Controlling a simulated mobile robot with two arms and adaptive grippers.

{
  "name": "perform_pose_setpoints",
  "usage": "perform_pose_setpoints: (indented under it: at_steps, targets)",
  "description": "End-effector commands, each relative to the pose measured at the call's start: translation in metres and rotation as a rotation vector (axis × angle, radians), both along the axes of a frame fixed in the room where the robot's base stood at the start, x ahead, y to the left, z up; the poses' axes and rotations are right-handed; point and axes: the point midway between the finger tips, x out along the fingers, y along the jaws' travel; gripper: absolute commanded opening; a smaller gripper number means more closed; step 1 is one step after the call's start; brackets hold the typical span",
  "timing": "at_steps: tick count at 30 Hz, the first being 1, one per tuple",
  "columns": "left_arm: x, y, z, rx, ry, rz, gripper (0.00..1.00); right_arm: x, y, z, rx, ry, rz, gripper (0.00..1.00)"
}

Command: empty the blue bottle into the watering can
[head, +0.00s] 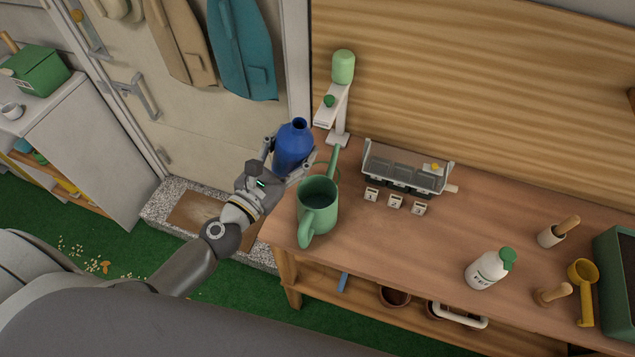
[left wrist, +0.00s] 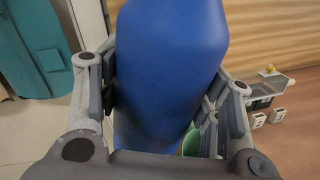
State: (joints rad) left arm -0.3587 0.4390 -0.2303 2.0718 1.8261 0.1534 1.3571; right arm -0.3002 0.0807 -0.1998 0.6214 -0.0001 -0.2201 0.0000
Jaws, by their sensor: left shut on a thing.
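The blue bottle (head: 293,148) is held by my left gripper (head: 290,166), whose fingers are shut around its lower body. The bottle is nearly upright, its open neck at the top, above the table's left end. In the left wrist view the bottle (left wrist: 170,70) fills the middle between both fingers (left wrist: 160,105). The green watering can (head: 318,205) stands on the table just right of and in front of the gripper. My right gripper is not in view.
A grey tray device (head: 405,170) with small numbered blocks stands right of the can on the wooden table (head: 400,245). A white dispenser with a green top (head: 343,68) stands behind.

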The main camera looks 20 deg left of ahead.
Motion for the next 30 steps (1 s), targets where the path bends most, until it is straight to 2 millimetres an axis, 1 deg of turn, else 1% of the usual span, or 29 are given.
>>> perform_pose_setpoints:
  at_steps: [1, 2, 4, 7, 15, 20, 30]
  targets:
    - [0.002, 0.004, -0.015, -0.066, 0.025, 0.005, 0.28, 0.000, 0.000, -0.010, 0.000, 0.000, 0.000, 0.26]
    - [0.003, 0.006, -0.020, -0.102, 0.040, 0.003, 0.28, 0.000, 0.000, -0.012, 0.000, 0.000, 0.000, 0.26]
    - [0.006, 0.015, -0.017, -0.169, 0.067, 0.004, 0.28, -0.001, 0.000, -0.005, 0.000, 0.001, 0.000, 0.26]
    - [0.010, 0.023, -0.021, -0.237, 0.094, 0.002, 0.28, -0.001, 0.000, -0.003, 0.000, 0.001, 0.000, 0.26]
    - [0.010, 0.024, -0.022, -0.250, 0.099, 0.000, 0.28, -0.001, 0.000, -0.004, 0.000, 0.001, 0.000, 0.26]
    - [0.010, 0.024, -0.014, -0.249, 0.098, 0.000, 0.28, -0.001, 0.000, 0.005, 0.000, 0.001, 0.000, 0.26]
    - [0.010, 0.024, 0.018, -0.247, 0.098, 0.000, 0.28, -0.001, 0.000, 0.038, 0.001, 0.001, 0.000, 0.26]
